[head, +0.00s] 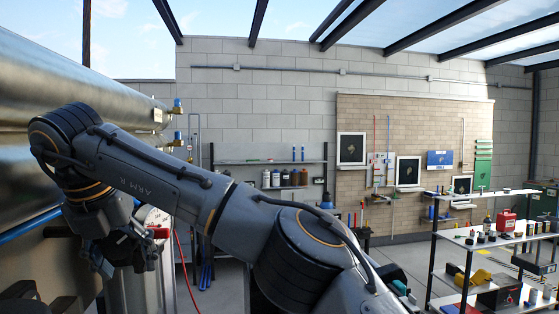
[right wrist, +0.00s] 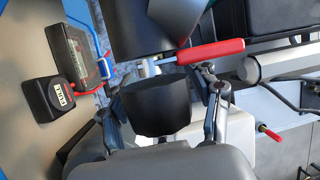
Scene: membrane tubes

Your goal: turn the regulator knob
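My right gripper (head: 122,260) hangs at the left of the head view, beside the metal tanks and pipes. In the right wrist view my right gripper (right wrist: 158,82) has its fingers spread wide, one on each side of a dark rounded block (right wrist: 152,108). I cannot tell whether this block is the regulator knob or part of the gripper. A red lever handle (right wrist: 208,55) on a pale stem lies just beyond the fingers. The red handle also shows in the head view (head: 158,232). My left gripper is not in view.
A black box with a red label (right wrist: 48,98) and a dark panel (right wrist: 78,55) lie left of the gripper. Large metal tanks (head: 80,85) fill the head view's left. Shelves with bottles (head: 270,161) and a loaded rack (head: 490,240) stand farther off.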

